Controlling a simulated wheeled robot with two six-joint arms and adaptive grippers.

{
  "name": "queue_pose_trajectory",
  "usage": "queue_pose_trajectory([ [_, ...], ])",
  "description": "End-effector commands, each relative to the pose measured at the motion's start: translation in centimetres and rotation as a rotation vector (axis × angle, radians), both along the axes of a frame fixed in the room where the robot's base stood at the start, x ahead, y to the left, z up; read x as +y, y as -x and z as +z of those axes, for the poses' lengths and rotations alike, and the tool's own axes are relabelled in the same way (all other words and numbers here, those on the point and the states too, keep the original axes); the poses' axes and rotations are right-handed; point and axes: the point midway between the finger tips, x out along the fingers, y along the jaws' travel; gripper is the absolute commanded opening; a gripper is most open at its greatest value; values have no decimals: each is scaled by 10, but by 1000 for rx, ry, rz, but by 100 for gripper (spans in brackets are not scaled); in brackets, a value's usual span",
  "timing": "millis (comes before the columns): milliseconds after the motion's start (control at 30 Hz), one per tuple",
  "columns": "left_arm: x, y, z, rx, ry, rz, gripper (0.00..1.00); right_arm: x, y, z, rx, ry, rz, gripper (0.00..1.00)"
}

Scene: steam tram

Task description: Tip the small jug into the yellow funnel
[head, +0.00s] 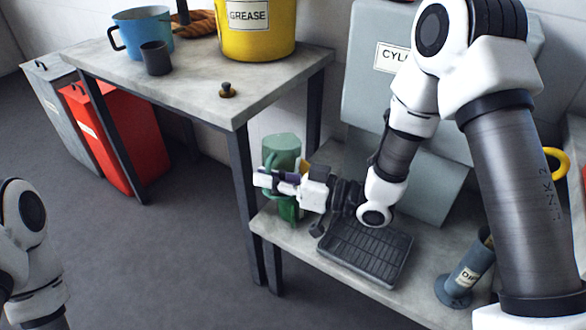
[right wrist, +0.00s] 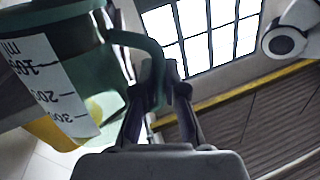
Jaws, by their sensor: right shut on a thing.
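A green jug (head: 281,150) with a handle is at the table's right front leg in the head view, over the left end of the lower bench. My right gripper (head: 266,180) is shut on its handle. The jug looks near upright, though its exact tilt is unclear. In the right wrist view the jug (right wrist: 60,75) shows a white scale label, and its handle runs between the fingers of the right gripper (right wrist: 165,85). More green shows below the gripper; I cannot tell whether it is the jug. A small yellow patch (head: 302,166) shows behind the gripper; I cannot tell if it is the funnel.
A black ribbed tray (head: 365,252) and a blue-grey "DIP" container (head: 468,272) are on the lower bench. A large grey box (head: 400,150) stands behind. The upper table holds a yellow grease bucket (head: 256,30), a blue mug (head: 143,32), a dark cup (head: 156,58) and a small knob (head: 227,90).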

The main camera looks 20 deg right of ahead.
Motion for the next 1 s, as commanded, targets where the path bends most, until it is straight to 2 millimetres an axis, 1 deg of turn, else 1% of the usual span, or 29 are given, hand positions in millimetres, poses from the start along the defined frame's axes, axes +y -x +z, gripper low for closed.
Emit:
queue_pose_trajectory([
  [467,0,0,0,0,0,0,40,0,0,0,2,-1,0,0],
  [733,0,0,0,0,0,0,40,1,1,-10,61,-48,0,0],
  [1000,0,0,0,0,0,0,40,1,2,-12,70,-56,0,0],
])
